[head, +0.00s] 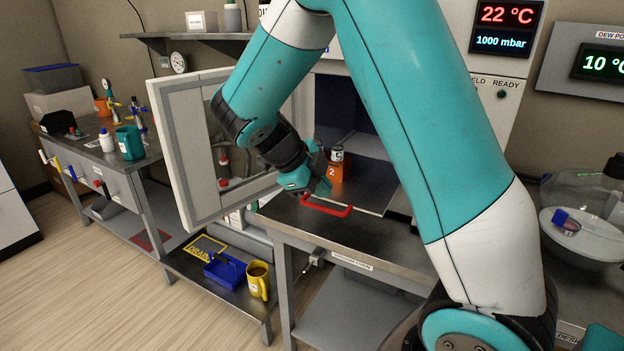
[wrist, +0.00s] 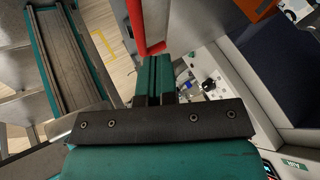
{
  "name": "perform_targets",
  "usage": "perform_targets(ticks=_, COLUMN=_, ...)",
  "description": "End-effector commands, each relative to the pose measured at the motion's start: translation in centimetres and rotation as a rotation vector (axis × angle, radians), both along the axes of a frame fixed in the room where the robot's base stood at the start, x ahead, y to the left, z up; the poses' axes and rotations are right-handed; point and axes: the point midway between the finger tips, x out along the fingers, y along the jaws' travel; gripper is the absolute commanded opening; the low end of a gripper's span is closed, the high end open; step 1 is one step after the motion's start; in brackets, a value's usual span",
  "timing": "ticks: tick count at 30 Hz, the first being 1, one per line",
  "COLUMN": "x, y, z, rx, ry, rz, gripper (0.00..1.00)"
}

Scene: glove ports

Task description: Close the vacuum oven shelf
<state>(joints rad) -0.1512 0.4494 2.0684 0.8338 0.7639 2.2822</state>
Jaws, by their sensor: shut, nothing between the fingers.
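The vacuum oven shelf (head: 370,197) is a grey plate sticking out of the oven's dark opening, with a red bar handle (head: 328,208) on its front edge. The red handle also shows at the top of the wrist view (wrist: 137,20). My gripper (head: 318,188) is shut and empty just beside and above the handle; its fingertips (wrist: 155,60) look very close to the bar, but I cannot tell whether they touch. An orange block (head: 341,188) marked 2 stands on the shelf with a small jar (head: 337,153) on top. My gripper partly hides the shelf's left side.
The oven door (head: 183,150), white-framed with a window, stands open to the left of my gripper. A steel bench (head: 290,222) lies under the oven. A lower shelf holds a blue caddy (head: 224,270) and a yellow mug (head: 258,283). A glass desiccator (head: 590,215) stands at right.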

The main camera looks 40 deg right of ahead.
Motion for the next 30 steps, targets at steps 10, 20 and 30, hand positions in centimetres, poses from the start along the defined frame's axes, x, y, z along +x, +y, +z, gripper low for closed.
perform_targets(ticks=10, x=-0.8, y=-2.4, z=-3.3, rx=0.001, ry=0.001, rz=0.0, gripper=0.0)
perform_targets(ticks=20, x=-0.8, y=-2.4, z=-3.4, rx=0.002, ry=0.0, rz=0.002, gripper=0.0)
perform_targets(ticks=30, x=0.2, y=-2.4, z=-3.5, rx=0.001, ry=-0.002, rz=0.024, gripper=0.0)
